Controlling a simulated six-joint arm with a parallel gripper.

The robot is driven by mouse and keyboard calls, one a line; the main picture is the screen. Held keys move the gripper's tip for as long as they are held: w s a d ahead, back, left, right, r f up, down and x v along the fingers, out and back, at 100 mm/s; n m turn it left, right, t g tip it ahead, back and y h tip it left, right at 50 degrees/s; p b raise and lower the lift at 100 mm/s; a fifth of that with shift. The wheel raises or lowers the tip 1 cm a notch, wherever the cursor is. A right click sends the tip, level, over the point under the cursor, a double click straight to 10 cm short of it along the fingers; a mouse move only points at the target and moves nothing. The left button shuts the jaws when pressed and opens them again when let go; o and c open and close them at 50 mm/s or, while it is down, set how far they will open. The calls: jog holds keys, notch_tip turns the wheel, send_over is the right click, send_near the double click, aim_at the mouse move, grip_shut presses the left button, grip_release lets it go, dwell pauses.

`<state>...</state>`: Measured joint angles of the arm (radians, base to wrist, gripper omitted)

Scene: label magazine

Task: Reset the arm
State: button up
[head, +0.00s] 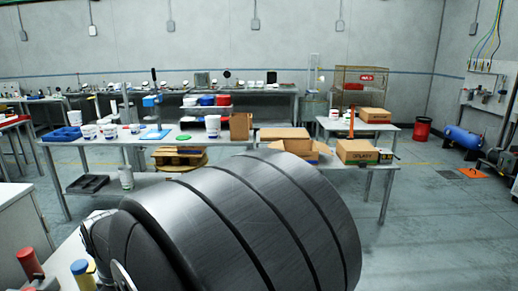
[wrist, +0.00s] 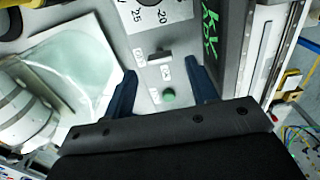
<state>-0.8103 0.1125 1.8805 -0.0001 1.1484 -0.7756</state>
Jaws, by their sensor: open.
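My gripper (wrist: 163,92) shows in the wrist view. Its two dark blue fingers stand apart with nothing between them. Small white labels sit beside these controls, too small to read surely. I cannot tell how far the fingers are from the panel. In the head view a large dark grey ribbed cylinder, which looks like part of my arm, fills the lower middle. My gripper is not visible there.
In the wrist view a pale glossy tray-like surface (wrist: 88,58) lies at left, and a dark screen with green writing (wrist: 212,30) at upper right. In the head view, workbenches (head: 165,136) hold tubs and cardboard boxes (head: 285,133). Open floor (head: 440,215) lies at right.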

notch_tip(320, 180, down, 4)
jog(key=shift+r, duration=0.25)
jog(key=shift+r+m, duration=0.2)
jog(key=shift+m, duration=1.5)
jog(key=m, duration=0.9)
jog(key=shift+m, duration=2.4)
